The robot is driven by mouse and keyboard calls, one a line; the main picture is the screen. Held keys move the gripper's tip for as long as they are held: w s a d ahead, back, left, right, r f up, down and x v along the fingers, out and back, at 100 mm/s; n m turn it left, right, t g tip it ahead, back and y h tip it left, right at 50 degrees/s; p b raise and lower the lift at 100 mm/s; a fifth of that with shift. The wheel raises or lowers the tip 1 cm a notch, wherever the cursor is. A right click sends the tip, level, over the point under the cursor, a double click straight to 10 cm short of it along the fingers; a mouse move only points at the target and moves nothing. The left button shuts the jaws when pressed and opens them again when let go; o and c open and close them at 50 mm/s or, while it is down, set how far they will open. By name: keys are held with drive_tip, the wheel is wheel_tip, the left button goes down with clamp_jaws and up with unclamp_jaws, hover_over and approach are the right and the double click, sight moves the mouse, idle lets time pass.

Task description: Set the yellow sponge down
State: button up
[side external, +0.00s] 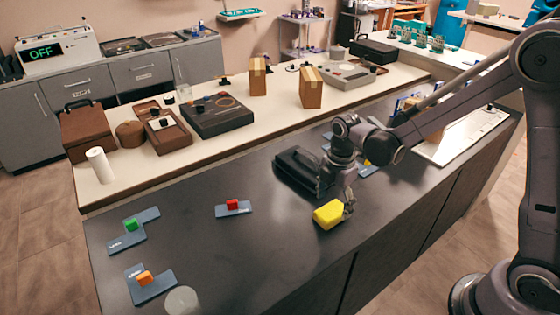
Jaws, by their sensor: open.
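The yellow sponge (328,214) is near the front edge of the dark counter (240,255) and appears to rest on its top. My gripper (347,206) is open, right at the sponge's right side. The fingers are small and partly hidden, so I cannot tell whether they touch the sponge.
A black case (298,168) stands just behind the sponge. Red (232,204), green (131,224) and orange (144,278) blocks sit on blue-grey pieces to the left. A pale disc (182,300) lies at the near edge. The counter left of the sponge is clear.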

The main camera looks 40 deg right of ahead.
sight(332, 210)
wheel_tip(332, 210, up, 9)
drive_tip(key=s+d+r+m+t, duration=0.1)
drive_tip(key=s+r+m+t, duration=0.1)
drive_tip(key=s+m, duration=0.3)
drive_tip(key=s+d+r+m+t, duration=0.1)
drive_tip(key=s+r+m+t, duration=0.2)
drive_tip(key=m, duration=1)
drive_tip(key=shift+s+r+t, duration=0.3)
drive_tip(key=shift+s+t, duration=0.8)
drive_tip(key=shift+s, duration=0.15)
